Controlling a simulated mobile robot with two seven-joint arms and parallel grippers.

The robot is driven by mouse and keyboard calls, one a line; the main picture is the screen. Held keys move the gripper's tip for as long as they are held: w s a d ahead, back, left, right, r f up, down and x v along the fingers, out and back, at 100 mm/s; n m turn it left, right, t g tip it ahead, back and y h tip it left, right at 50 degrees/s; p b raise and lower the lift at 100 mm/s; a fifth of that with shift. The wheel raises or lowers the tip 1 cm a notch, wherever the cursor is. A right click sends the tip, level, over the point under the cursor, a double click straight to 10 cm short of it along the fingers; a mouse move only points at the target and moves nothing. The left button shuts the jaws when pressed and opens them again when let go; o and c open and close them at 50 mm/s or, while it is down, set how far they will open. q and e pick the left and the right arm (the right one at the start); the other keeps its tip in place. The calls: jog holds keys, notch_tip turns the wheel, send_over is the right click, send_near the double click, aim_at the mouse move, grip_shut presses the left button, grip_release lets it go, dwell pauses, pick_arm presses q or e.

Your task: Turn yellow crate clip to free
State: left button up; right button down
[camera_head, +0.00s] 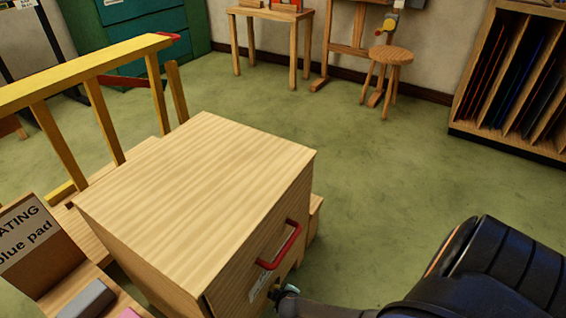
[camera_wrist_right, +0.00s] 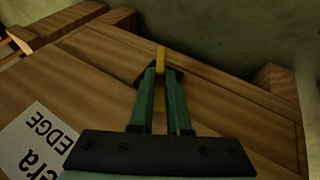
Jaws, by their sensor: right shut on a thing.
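The wooden crate (camera_head: 200,190) stands in the lower middle of the head view, with a red handle (camera_head: 283,247) and a white label on its side. In the right wrist view, a wooden face with a white lettered label (camera_wrist_right: 38,143) fills much of the picture. The yellow clip (camera_wrist_right: 161,58) is a narrow yellow bar there. My right gripper (camera_wrist_right: 159,77) is shut on it, green fingers on either side, and the clip's end sticks out past the fingertips. In the head view the right gripper (camera_head: 283,291) is small, at the crate's side below the handle. My left gripper is not in view.
A yellow-topped wooden rail (camera_head: 85,70) runs behind the crate at left. A signboard (camera_head: 30,240) and a grey block (camera_head: 88,299) are at lower left. A stool (camera_head: 390,56), a small table (camera_head: 270,13) and a rack (camera_head: 515,75) stand far back.

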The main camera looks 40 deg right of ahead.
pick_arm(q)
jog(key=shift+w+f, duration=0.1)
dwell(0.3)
pick_arm(e)
jog(key=c, duration=0.9)
grip_release()
